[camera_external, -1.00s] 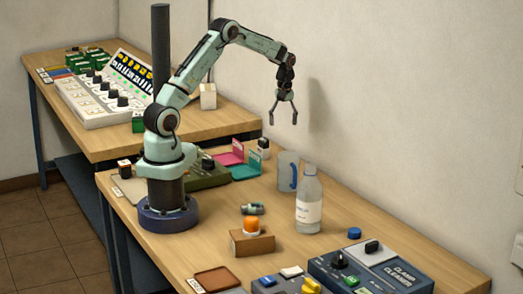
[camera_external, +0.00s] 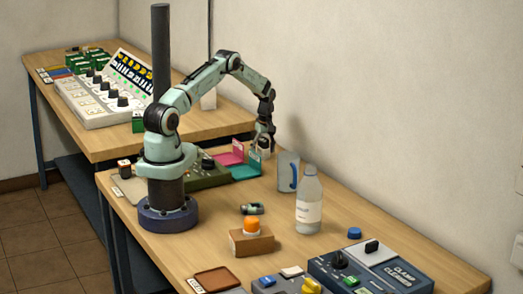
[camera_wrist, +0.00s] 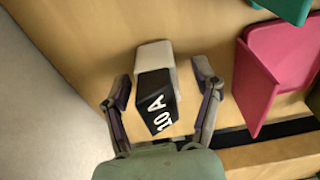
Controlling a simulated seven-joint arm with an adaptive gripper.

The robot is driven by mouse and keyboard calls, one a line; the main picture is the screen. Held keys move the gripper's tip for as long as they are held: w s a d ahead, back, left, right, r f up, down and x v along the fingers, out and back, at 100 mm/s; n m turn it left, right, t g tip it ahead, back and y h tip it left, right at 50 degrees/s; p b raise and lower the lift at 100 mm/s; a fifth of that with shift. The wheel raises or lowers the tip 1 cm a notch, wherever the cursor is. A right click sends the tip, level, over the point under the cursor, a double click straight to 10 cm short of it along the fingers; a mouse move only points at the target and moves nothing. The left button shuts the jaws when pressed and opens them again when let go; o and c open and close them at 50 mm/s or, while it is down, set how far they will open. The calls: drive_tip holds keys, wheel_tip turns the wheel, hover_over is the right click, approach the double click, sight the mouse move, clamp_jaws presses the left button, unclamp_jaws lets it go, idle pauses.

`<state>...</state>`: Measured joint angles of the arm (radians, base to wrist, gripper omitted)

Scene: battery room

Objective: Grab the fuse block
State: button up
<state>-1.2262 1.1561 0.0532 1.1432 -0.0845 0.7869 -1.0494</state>
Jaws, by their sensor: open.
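The fuse block (camera_wrist: 157,95) is a small white block with a black top marked "10 A". In the wrist view it stands between the two fingers of my gripper (camera_wrist: 162,88), with a visible gap on each side. My gripper is open around it and low over the bench. In the external view my gripper (camera_external: 263,143) reaches down at the back of the bench by the wall. There the fingers partly hide the block (camera_external: 264,152).
A pink holder (camera_wrist: 285,60) and a teal holder (camera_wrist: 292,8) stand close on the right in the wrist view. The wall (camera_wrist: 35,95) is close on the left in the wrist view.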

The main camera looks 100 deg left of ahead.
drive_tip(key=shift+c, duration=0.4)
clamp_jaws()
drive_tip(key=shift+r, duration=0.15)
